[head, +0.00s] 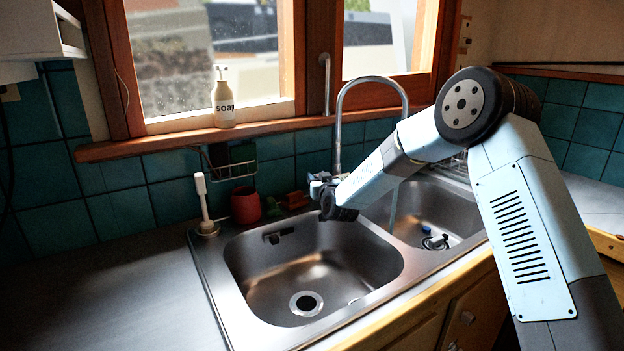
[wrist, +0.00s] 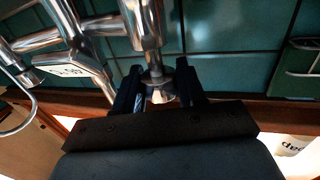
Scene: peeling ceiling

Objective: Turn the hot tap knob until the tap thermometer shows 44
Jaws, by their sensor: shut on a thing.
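The tall chrome tap spout (head: 372,80) arches over the double sink, with a thin stream below its end in the right basin. My gripper (head: 322,183) is at the tap's left side and hides most of the tap body in the head view. In the wrist view, my gripper (wrist: 160,84) is shut on a round chrome knob (wrist: 158,92), one finger on each side. The thermometer (wrist: 68,70) is a small white display on the chrome tap. Its digits appear upside down and are too small to read surely.
Left basin (head: 310,265) and right basin (head: 435,212) are below my arm. A soap bottle (head: 223,100) stands on the windowsill. A red cup (head: 245,205), a white brush (head: 203,205) and a wire rack (head: 228,168) are left of the tap.

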